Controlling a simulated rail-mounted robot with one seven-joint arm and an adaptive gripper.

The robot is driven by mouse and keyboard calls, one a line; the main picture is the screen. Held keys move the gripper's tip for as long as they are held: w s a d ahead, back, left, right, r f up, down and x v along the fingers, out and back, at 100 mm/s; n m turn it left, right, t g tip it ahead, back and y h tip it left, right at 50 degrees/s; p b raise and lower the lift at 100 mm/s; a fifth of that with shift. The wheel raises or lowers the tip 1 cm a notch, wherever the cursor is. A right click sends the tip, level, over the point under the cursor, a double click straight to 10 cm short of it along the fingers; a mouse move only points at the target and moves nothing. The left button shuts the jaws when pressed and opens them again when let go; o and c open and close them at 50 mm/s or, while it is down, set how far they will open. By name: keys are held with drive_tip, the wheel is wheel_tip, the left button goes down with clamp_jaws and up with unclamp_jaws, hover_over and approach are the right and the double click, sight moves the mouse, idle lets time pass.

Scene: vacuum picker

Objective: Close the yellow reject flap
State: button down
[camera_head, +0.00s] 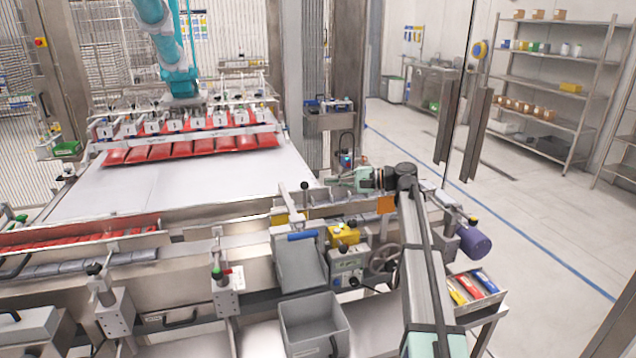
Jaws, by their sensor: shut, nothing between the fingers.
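A small yellow piece (281,218), which may be the reject flap, shows at the conveyor edge above the grey chute (298,264). Only part of it is visible beside a pale bracket (290,196), and I cannot tell how far open it stands. A yellow box (344,235) with knobs sits just right of the chute. My gripper (329,181) points left above the far side of the conveyor, right of and higher in the picture than the yellow piece. It is shut, empty and apart from it.
A grey bin (315,325) stands below the chute. A handwheel (384,258), an orange piece (386,204) and a purple cylinder (473,242) lie near my arm. Red packs (190,147) hang under the picker over the white belt (150,185). The belt's middle is clear.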

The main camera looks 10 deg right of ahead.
drive_tip(key=shift+v, duration=2.5)
drive_tip(key=shift+w, duration=0.1)
